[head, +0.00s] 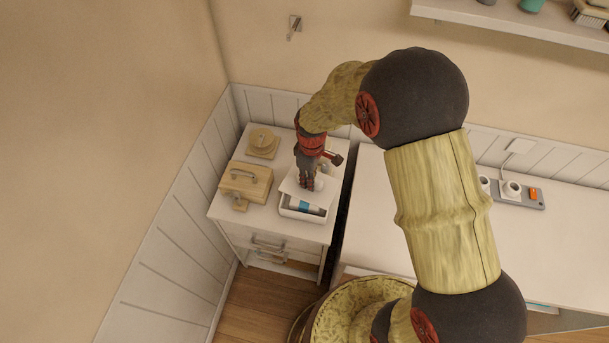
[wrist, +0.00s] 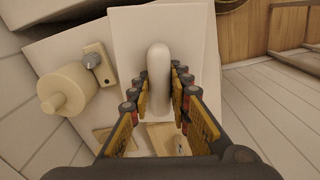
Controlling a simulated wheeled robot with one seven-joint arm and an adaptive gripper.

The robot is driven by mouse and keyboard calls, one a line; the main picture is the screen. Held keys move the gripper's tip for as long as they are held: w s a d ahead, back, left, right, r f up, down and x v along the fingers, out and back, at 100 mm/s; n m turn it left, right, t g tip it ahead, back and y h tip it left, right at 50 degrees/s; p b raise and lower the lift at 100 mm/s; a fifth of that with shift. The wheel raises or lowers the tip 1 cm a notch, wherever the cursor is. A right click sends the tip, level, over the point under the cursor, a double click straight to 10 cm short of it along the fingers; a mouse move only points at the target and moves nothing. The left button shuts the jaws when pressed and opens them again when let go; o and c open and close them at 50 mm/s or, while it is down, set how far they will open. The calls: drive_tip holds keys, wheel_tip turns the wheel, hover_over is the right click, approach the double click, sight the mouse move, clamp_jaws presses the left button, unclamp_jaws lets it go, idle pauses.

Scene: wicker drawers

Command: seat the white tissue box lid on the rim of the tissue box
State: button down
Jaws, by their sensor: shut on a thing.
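The white tissue box (head: 302,216) stands near the front of the white cabinet, its front part uncovered. Blue and white contents show inside. The white lid (head: 291,187) is over the rear part of the box, set back from its front rim. I cannot tell whether it touches the rim. In the wrist view the lid (wrist: 128,38) is a flat white plate with a rounded white handle (wrist: 158,75). My gripper (head: 310,184) points down and is shut on this handle; its fingers (wrist: 159,92) lie on both sides. My gripper hides part of the lid.
A wooden box with a handle (head: 246,184) stands left of the tissue box. A round wooden piece on a base (head: 262,142) is behind it. The white counter (head: 372,215) is right of the cabinet across a narrow gap. A wall panel (head: 185,225) bounds the left.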

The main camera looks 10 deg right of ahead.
sight(306, 190)
drive_tip(key=shift+s+a+r+n+p, duration=0.25)
drive_tip(key=shift+a+n, duration=0.15)
drive_tip(key=shift+n, duration=0.2)
drive_tip(key=shift+s+a+r+n+p, duration=0.1)
drive_tip(key=shift+s+a+r+n, duration=0.1)
drive_tip(key=shift+a+n, duration=0.3)
drive_tip(key=shift+d, duration=0.1)
drive_tip(key=shift+f, duration=0.1)
drive_tip(key=shift+f+b, duration=1.7)
drive_tip(key=shift+f, duration=1.1)
drive_tip(key=shift+f+b, duration=0.45)
drive_tip(key=shift+f, duration=0.7)
drive_tip(key=c, duration=1.6)
unclamp_jaws()
drive_tip(key=shift+r, duration=0.15)
wheel_tip(306, 190, up, 12)
drive_tip(key=shift+f, duration=0.15)
